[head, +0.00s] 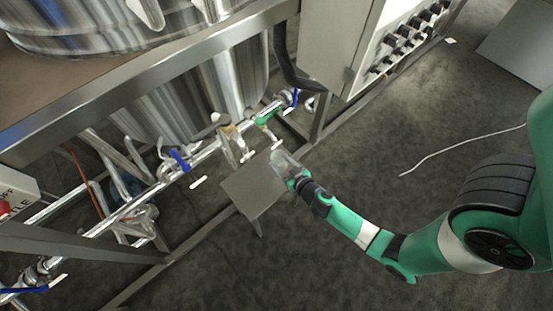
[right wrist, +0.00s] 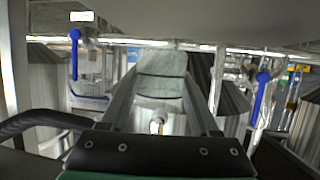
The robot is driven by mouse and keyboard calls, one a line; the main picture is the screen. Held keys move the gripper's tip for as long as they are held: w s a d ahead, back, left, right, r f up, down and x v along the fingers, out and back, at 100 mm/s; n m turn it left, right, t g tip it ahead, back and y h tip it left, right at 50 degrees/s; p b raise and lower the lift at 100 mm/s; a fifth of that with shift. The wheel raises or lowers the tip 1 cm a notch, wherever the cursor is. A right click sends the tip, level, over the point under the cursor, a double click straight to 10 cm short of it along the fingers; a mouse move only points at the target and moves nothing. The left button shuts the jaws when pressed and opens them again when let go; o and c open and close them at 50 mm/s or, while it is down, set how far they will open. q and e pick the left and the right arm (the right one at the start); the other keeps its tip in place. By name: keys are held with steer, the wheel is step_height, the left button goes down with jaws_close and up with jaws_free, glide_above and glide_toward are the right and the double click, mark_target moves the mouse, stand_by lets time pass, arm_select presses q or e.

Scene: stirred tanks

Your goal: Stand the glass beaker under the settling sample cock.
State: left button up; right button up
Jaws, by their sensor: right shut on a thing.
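My right gripper (head: 288,169) reaches in from the right and is shut on the clear glass beaker (head: 279,160). The beaker is over the far right corner of a small grey metal shelf (head: 250,190); whether it touches the shelf I cannot tell. In the right wrist view the beaker (right wrist: 161,76) sits between the two fingers (right wrist: 160,100). A small cock with a green handle (head: 266,119) is on the pipe just above and left of the beaker. The tags near the pipe are too small to read, so I cannot tell which cock is the settling one. My left gripper is out of view.
A steel pipe with blue-handled valves (head: 180,160) runs beneath the tanks, behind the shelf. A steel frame beam (head: 150,75) crosses above. A control cabinet (head: 345,40) stands at the top.

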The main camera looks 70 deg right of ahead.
mark_target(277, 162)
steer(key=shift+w+d+f, duration=0.1)
steer(key=shift+w+d, duration=0.5)
steer(key=shift+w, duration=0.2)
steer(key=shift+w+d, duration=0.1)
steer(key=shift+w, duration=0.05)
steer(key=f+b, duration=0.3)
steer(key=f, duration=0.1)
steer(key=shift+w+d, duration=0.15)
steer(key=shift+w, duration=0.1)
steer(key=shift+s+r, duration=0.15)
steer(key=shift+r, duration=0.1)
steer(key=o, duration=1.4)
steer(key=shift+o, duration=0.2)
